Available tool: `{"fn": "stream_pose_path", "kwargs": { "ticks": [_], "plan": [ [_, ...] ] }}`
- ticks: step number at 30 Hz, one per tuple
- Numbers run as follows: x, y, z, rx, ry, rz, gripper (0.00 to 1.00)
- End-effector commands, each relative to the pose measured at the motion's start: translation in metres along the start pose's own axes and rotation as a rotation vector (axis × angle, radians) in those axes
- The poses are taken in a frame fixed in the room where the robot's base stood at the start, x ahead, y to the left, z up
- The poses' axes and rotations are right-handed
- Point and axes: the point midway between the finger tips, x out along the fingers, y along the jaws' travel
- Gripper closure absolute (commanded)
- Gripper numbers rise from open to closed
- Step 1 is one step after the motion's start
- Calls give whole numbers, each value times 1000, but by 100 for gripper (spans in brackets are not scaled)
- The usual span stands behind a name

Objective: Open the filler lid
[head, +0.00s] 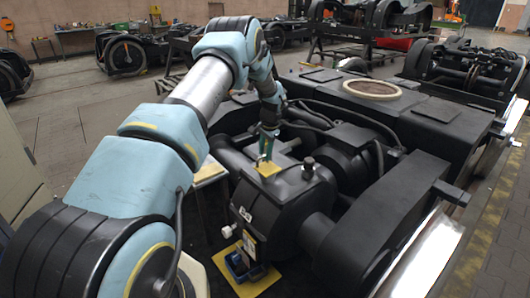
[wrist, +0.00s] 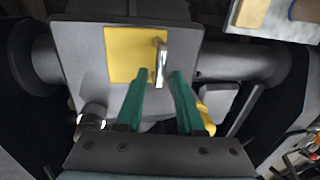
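The filler lid (head: 268,170) looks like a small yellow square plate on top of the dark gearbox housing (head: 285,203). In the wrist view the yellow lid (wrist: 124,55) lies flat, with an upright metal handle (wrist: 161,62) at its right edge. My gripper (head: 265,153) is over the lid, pointing down. In the wrist view my gripper's (wrist: 159,75) green fingers are apart, one on each side of the handle's lower end. A gap shows between the handle and each finger; I cannot tell how deep the handle sits between them.
A black knob (head: 308,167) stands on the housing right of the lid. A blue item (head: 243,266) sits on another yellow plate (head: 262,284) lower down. A round tan-rimmed disc (head: 371,89) lies on the frame behind. Black pipes and housings surround the gearbox closely.

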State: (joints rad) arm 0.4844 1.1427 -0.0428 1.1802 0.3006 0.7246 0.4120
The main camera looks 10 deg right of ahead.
Motion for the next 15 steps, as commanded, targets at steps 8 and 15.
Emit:
{"fn": "stream_pose_path", "kwargs": {
  "ticks": [8, 15],
  "plan": [
    [0, 0, 0, 0, 0, 0, 96],
    [0, 0, 0, 0, 0, 0, 100]
  ]
}}
